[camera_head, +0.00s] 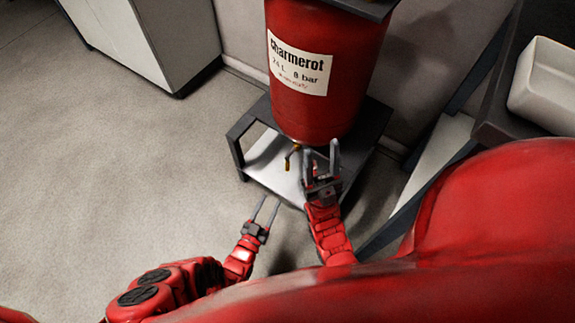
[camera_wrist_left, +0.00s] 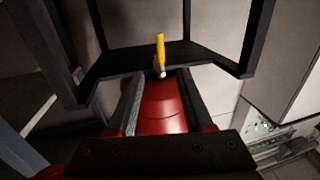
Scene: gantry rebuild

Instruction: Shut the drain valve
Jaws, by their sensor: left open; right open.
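The drain valve (camera_head: 292,155) is a small yellow-orange lever under the red tank (camera_head: 320,80). In the head view the lever slants down and left; I cannot tell from it whether the valve is open or shut. In the left wrist view the yellow lever (camera_wrist_left: 160,50) is upright in the picture, just past the fingertips. My left gripper (camera_head: 267,200) is open and empty, in front of and below the valve in the picture, apart from it. My right gripper (camera_head: 320,148) is open and empty, just right of the valve in the picture, hiding part of the stand.
The tank stands on a dark frame (camera_head: 238,135) with a pale lower shelf (camera_head: 265,160). A white cabinet (camera_head: 125,40) stands at the back left. A dark bench with a white container (camera_head: 545,85) is at the right. The floor at the left is clear.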

